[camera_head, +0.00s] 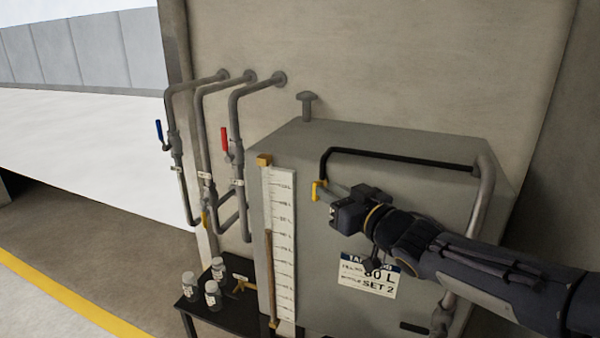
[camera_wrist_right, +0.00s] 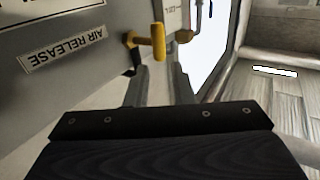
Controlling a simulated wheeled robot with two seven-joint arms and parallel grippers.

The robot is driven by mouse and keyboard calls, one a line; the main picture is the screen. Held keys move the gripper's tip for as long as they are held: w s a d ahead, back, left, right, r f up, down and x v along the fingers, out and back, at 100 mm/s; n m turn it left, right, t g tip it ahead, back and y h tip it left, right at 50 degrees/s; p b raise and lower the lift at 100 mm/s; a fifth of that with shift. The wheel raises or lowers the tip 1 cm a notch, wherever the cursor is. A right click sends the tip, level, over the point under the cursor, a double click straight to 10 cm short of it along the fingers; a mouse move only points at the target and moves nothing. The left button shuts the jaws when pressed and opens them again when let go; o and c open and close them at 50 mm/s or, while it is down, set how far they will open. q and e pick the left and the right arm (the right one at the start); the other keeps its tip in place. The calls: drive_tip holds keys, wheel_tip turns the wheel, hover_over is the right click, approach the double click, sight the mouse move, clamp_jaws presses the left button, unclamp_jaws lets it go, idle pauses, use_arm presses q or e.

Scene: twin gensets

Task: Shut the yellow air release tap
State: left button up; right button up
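The yellow air release tap (camera_head: 316,190) sits at the lower left end of a black pipe on the grey tank's front. In the right wrist view the yellow tap (camera_wrist_right: 158,42) is just beyond the fingertips, near an AIR RELEASE label (camera_wrist_right: 62,48) that appears upside down. My right gripper (camera_head: 328,194) reaches in from the right, close to the tap. In the wrist view its two fingers (camera_wrist_right: 160,72) stand apart with nothing between them; whether either touches the tap I cannot tell. My left gripper is not in view.
A gauge board (camera_head: 281,225) stands left of the tap. Grey pipes with a blue lever (camera_head: 159,130) and a red lever (camera_head: 225,140) run along the wall. A black stand (camera_head: 235,312) holds several jars. A tank sign (camera_head: 368,275) is below my right arm.

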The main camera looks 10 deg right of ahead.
drive_tip(key=x, duration=0.7)
drive_tip(key=shift+w+p, duration=0.1)
drive_tip(key=shift+p, duration=0.25)
drive_tip(key=shift+c, duration=0.3)
drive_tip(key=shift+f, duration=0.1)
clamp_jaws()
